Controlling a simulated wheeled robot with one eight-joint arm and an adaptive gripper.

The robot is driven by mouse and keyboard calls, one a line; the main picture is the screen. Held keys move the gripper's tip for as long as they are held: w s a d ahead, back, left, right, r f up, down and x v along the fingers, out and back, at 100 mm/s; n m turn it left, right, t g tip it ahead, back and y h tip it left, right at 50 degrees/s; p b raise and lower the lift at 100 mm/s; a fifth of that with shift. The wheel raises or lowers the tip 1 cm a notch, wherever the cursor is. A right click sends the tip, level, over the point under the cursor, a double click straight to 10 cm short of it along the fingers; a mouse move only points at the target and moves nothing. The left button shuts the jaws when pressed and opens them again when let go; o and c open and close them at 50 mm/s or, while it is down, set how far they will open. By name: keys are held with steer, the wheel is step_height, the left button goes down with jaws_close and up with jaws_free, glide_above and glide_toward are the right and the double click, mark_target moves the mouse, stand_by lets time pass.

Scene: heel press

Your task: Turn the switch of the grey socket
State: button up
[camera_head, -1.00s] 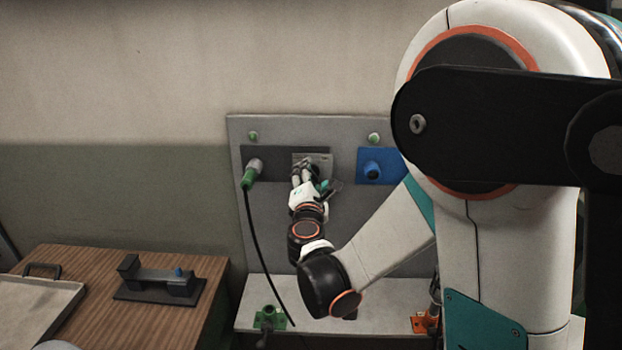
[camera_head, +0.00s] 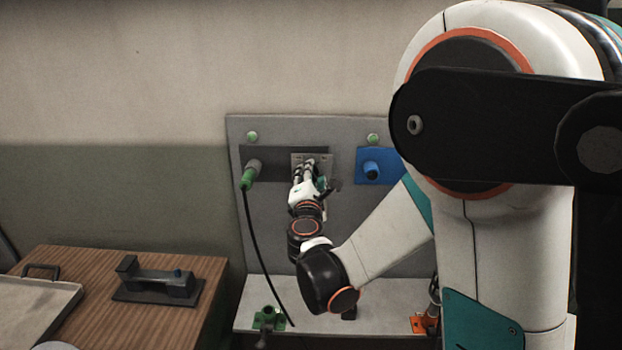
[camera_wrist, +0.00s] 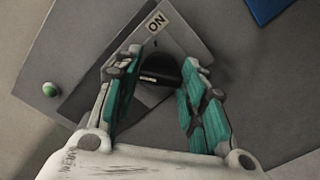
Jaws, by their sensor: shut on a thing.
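The grey socket (camera_head: 283,152) is on the upper left of the upright panel, with a green-ended plug (camera_head: 249,176) in its left part. Its switch sits on a lighter grey plate (camera_head: 328,160) on the right part. In the wrist view the switch (camera_wrist: 160,68) is a dark round knob beside an "ON" label (camera_wrist: 157,22). My gripper (camera_head: 308,165) is at the plate, with its fingers on both sides of the knob.
A blue socket (camera_head: 372,168) is close to the right of my gripper. Green lamps (camera_head: 252,135) sit above the sockets. A black cable (camera_head: 262,250) hangs from the plug. Green (camera_head: 268,319) and orange (camera_head: 422,324) fittings stand on the ledge below. A wooden table (camera_head: 85,258) is at left.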

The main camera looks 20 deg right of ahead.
steer(key=m+b, duration=0.3)
steer(key=m, duration=1)
steer(key=shift+m, duration=0.3)
stand_by(0.5)
steer(key=o, duration=1.1)
steer(key=shift+c, duration=0.2)
steer(key=shift+s, duration=0.1)
steer(key=v, duration=0.7)
steer(key=shift+s, duration=0.15)
